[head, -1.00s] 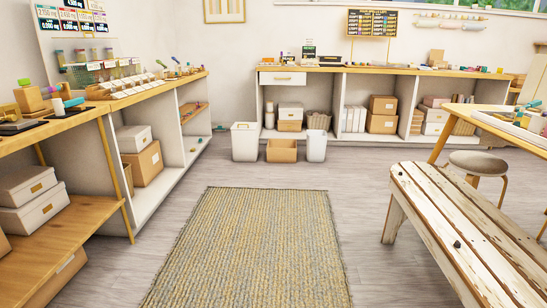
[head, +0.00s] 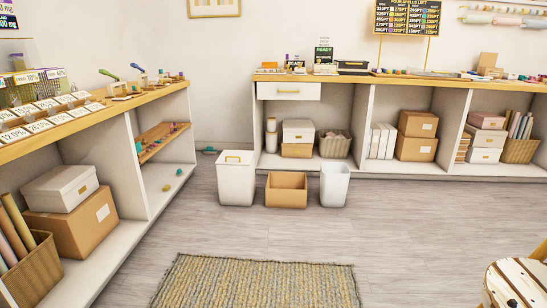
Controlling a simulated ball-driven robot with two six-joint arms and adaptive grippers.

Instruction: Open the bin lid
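A white bin with a lid (head: 236,181) stands on the floor in front of the back counter. Its flat white lid (head: 237,158) is shut and has a tan handle on top. To its right are an open brown cardboard box (head: 287,190) and an open white bin (head: 334,185) without a lid. Neither of my grippers is in the head view.
A woven rug (head: 258,282) lies on the floor ahead. White shelving with a wooden top (head: 130,108) runs along the left. The grey floor (head: 380,225) between rug and bins is clear.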

